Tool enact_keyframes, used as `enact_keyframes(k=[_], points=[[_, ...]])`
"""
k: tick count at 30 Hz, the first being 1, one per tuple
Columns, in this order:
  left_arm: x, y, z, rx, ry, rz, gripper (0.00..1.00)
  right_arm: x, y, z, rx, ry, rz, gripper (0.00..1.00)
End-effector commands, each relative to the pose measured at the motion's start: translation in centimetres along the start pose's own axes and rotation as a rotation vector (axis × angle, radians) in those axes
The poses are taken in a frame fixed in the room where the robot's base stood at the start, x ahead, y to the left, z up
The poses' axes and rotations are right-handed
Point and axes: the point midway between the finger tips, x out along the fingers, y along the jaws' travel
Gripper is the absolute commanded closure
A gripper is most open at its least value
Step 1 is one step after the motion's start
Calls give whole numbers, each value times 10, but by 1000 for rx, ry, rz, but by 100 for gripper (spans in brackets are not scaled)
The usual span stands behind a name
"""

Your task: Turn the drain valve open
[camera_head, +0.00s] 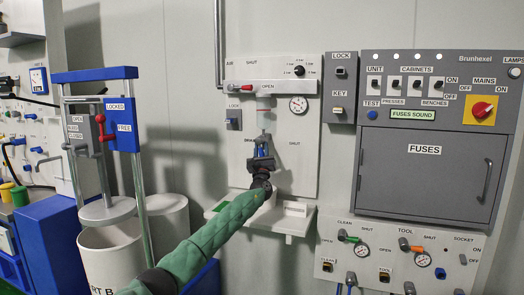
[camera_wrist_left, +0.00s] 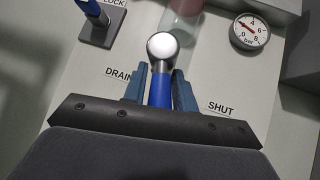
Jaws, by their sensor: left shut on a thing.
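The drain valve (camera_wrist_left: 162,47) shows in the left wrist view as a round metal hub with a blue lever (camera_wrist_left: 160,92). The lever runs down the picture from the hub, between the DRAIN label on the left and the SHUT label on the right. My left gripper (camera_wrist_left: 159,80) is shut on the lever, with one finger on each side of it. In the head view my left gripper (camera_head: 262,145) is at the pale wall panel (camera_head: 290,172), below the clear bowl, and hides most of the valve. My right gripper is not in view.
A round gauge (camera_head: 298,104) sits up and right of the gripper, and a blue lock lever (camera_head: 233,119) up and left. A red-handled valve (camera_head: 222,88) is above. A small shelf (camera_head: 298,209) juts out below. The grey fuse cabinet (camera_head: 424,172) stands right.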

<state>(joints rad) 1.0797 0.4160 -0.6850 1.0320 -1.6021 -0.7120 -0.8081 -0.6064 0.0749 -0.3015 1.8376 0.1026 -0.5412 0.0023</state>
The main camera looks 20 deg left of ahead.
Motion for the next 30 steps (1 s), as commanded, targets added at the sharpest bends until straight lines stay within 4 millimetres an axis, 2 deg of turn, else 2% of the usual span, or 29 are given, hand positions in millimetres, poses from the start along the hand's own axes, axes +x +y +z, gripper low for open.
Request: enact_keyframes(k=[1,7,22,23,24,25,30], points=[[10,11,9,2,-11,14,100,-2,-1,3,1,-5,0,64],[10,11,9,3,-11,13,100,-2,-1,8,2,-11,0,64],[10,11,9,6,-12,10,100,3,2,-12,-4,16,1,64],[10,11,9,6,-12,10,66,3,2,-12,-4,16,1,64],[9,10,8,6,-12,9,58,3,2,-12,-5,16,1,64],[9,10,8,6,-11,9,53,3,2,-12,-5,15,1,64],[6,8,6,6,-9,6,52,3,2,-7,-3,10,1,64]])
